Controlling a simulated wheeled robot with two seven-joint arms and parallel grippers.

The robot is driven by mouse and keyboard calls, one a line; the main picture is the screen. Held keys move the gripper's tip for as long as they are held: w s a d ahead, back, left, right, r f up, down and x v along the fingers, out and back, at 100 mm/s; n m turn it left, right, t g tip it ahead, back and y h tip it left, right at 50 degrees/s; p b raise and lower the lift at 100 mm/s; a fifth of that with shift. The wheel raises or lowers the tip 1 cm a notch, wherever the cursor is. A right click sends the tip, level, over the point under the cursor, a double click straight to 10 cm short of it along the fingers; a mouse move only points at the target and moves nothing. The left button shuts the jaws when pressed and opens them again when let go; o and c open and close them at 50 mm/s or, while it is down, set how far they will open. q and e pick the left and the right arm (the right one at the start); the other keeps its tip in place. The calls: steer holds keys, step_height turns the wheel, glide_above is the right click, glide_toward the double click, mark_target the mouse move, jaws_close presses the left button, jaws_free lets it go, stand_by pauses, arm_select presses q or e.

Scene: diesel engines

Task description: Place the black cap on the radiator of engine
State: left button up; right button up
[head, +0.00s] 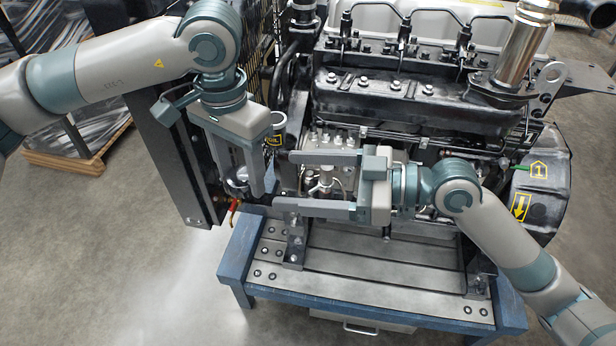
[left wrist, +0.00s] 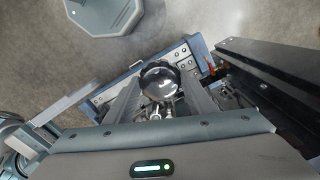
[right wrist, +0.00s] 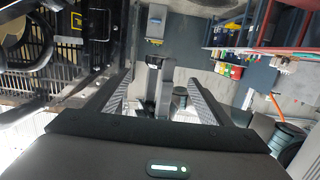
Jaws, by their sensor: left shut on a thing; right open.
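The black cap (left wrist: 160,82) is round and glossy, with a pale reflection on its face. In the left wrist view it sits between the fingertips of my left gripper (left wrist: 158,100). In the head view my left gripper (head: 238,182) points down and is shut on the cap, which is mostly hidden by the fingers. The radiator (head: 165,135) is the tall dark slab just left of this gripper; it also shows in the left wrist view (left wrist: 270,80). Its top and filler opening are not clearly visible. My right gripper (head: 315,182) is open and empty, pointing left in front of the engine.
The diesel engine (head: 400,100) stands on a blue-framed bench (head: 350,300). A red-handled valve (head: 233,208) is just below my left gripper. The right gripper's fingers reach close to the left gripper. The floor in front and at left is clear; a wooden pallet (head: 75,160) stands further left.

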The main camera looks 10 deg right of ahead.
mark_target(241, 174)
steer(key=x, duration=1)
steer(key=shift+w+a, duration=0.1)
steer(key=shift+a, duration=0.25)
steer(key=c, duration=1.2)
arm_select(q)
steer(key=o, duration=1.7)
arm_select(e)
steer(key=shift+o, duration=0.2)
arm_select(q)
step_height(241, 174, up, 12)
